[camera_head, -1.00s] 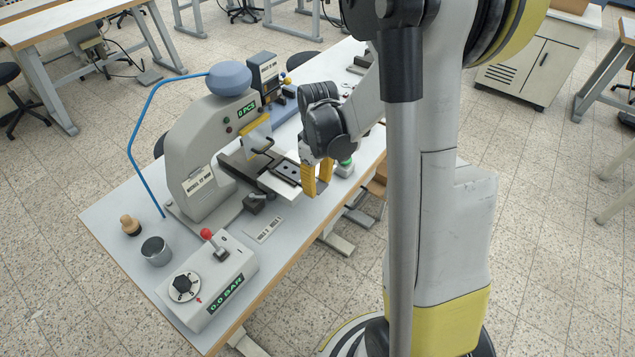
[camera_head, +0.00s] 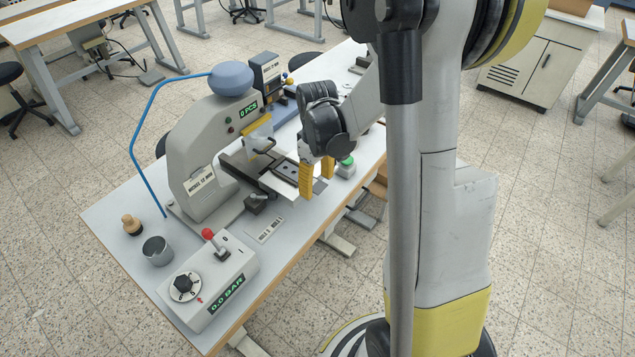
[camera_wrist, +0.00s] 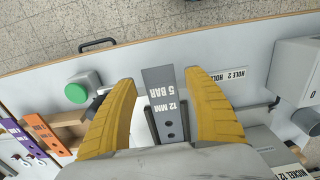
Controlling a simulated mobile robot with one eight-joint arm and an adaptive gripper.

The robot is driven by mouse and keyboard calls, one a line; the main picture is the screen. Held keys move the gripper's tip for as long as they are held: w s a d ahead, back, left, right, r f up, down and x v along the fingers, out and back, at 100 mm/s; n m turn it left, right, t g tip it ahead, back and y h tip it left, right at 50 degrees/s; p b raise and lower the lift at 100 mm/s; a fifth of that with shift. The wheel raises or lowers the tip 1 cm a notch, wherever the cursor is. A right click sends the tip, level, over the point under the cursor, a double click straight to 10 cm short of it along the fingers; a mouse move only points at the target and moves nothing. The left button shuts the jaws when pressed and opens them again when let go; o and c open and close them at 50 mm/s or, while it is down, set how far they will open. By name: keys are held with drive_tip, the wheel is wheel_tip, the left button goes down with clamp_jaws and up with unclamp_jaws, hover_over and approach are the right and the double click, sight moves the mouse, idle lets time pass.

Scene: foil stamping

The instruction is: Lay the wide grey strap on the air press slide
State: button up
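The wide grey strap (camera_wrist: 158,82) is labelled "12 MM 5 BAR" and has dark holes along it. In the wrist view it lies flat between my two fingers, with a narrow gap on each side. My gripper (camera_wrist: 160,105) is open around it; the yellow fingers also show in the head view (camera_head: 316,176), at the front end of the air press slide (camera_head: 240,167). The grey air press (camera_head: 205,140) stands behind the slide. The strap seems to lie over the slide's front end, but my gripper hides part of it and I cannot tell its exact seating.
A green button box (camera_head: 346,168) stands close to the right of my fingers. A pressure box (camera_head: 208,285) with a red-knobbed lever, a metal cup (camera_head: 157,251) and a wooden-handled stamp (camera_head: 131,225) stand at the left. Purple (camera_wrist: 16,132) and orange (camera_wrist: 45,135) straps lie at the wrist view's left.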

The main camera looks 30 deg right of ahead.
wheel_tip(320, 180, up, 12)
idle(0.7)
idle(0.4)
